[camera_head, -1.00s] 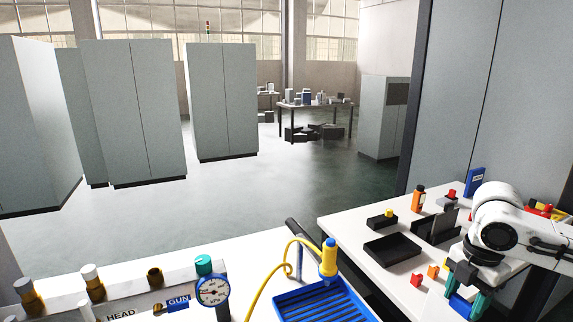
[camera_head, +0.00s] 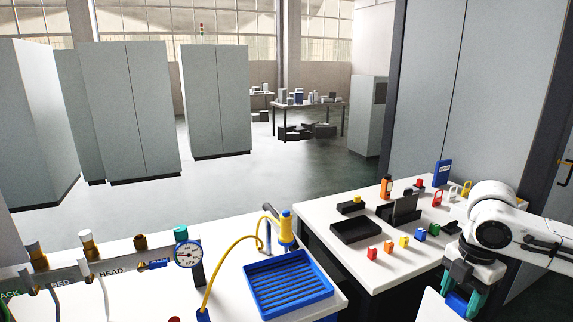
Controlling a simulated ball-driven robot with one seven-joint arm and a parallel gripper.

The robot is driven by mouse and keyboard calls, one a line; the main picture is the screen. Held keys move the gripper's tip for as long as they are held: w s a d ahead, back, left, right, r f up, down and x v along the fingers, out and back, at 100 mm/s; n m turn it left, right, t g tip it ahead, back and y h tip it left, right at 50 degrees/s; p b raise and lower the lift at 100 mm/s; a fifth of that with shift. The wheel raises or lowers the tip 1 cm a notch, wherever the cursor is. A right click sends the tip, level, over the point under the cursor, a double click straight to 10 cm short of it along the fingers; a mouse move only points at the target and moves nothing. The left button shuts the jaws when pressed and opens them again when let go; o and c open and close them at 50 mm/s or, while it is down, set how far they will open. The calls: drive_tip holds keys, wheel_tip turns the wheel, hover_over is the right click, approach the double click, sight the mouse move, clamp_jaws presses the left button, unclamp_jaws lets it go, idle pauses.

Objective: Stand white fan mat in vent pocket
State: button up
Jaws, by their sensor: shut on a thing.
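My gripper (camera_head: 460,302) is at the lower right, pointing down, with teal fingers and blue between them. It is shut, but its tips are partly cut off by the bottom edge. A white flat piece (camera_head: 431,307), which looks like the white fan mat, shows tilted just left of the fingers, its lower part out of frame. The grip on it is not clearly visible. On the white table, a black holder (camera_head: 385,212) with an upright dark plate stands beyond and left of my gripper. I cannot tell whether it is the vent pocket.
A black tray (camera_head: 356,231), small coloured blocks (camera_head: 388,247), an orange bottle (camera_head: 386,188) and a blue box (camera_head: 442,173) are on the same table. A blue ribbed tray (camera_head: 288,284) and a gauge (camera_head: 189,255) are on the nearer bench. Open floor (camera_head: 250,195) lies behind.

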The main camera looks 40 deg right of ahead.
drive_tip(key=w+a+f+m+b, duration=0.1)
drive_tip(key=w+a+f+m, duration=0.15)
drive_tip(key=w+a, duration=0.4)
drive_tip(key=w+a+f+m+b, duration=0.1)
drive_tip(key=w+a+f+m, duration=0.2)
drive_tip(key=w, duration=0.6)
drive_tip(key=w+a+f+m+b, duration=0.15)
drive_tip(key=w+a+f, duration=0.25)
drive_tip(key=w, duration=0.4)
drive_tip(key=a+f+m+b, duration=0.1)
drive_tip(key=a+f+m, duration=0.3)
drive_tip(key=a+f, duration=0.6)
drive_tip(key=a+f+m+b, duration=0.1)
drive_tip(key=a+f+m, duration=0.3)
drive_tip(key=a+f, duration=0.65)
drive_tip(key=s+a+f, duration=0.1)
drive_tip(key=s+a, duration=0.1)
drive_tip(key=s, duration=0.6)
drive_tip(key=shift+a, duration=0.2)
drive_tip(key=shift+w+d, duration=0.1)
